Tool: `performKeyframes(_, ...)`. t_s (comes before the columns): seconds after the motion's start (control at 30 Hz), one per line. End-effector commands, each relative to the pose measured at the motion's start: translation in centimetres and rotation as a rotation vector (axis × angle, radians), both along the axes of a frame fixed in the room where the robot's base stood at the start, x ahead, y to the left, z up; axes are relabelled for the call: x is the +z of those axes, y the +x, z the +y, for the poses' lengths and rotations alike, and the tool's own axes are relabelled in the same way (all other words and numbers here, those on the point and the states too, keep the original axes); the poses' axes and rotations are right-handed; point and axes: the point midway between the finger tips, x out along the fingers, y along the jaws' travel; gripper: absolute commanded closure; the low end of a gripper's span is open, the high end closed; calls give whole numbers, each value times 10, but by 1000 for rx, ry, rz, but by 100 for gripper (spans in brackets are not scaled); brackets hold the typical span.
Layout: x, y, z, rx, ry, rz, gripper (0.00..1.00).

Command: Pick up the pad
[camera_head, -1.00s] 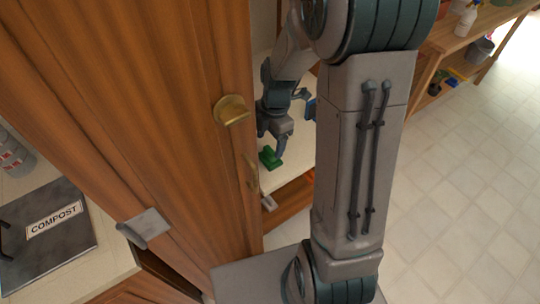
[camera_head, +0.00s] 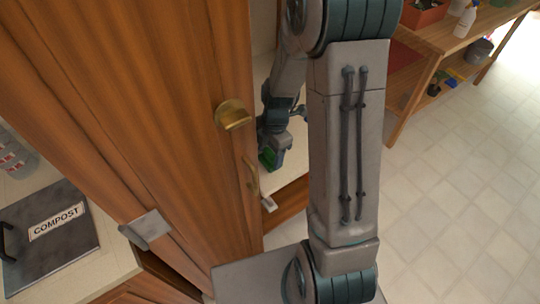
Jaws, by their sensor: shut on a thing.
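The pad is a small green block (camera_head: 267,158) on or just above the pale surface behind the wooden door's edge. My gripper (camera_head: 272,155) is down at the pad and shut on it. The gripper's fingers cover part of the pad. I cannot tell whether the pad still touches the surface.
A tall wooden door (camera_head: 150,110) with a brass knob (camera_head: 232,114) stands just left of my gripper. A compost bin (camera_head: 50,235) is on the counter at left. A wooden shelf unit (camera_head: 440,50) stands at upper right. The tiled floor at right is clear.

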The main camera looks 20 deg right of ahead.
Motion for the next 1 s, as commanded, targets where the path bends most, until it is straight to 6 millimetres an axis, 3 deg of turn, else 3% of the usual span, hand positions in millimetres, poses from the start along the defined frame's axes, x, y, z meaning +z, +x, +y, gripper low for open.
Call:
performKeyframes(0.27, 10, 1, 0, 1, 0, -3, 61)
performKeyframes(0.5, 40, 1, 0, -1, 0, -6, 61)
performKeyframes(0.8, 80, -10, -69, -7, -2, -5, 61)
performKeyframes(1.0, 100, -15, -100, -3, 0, -2, 61)
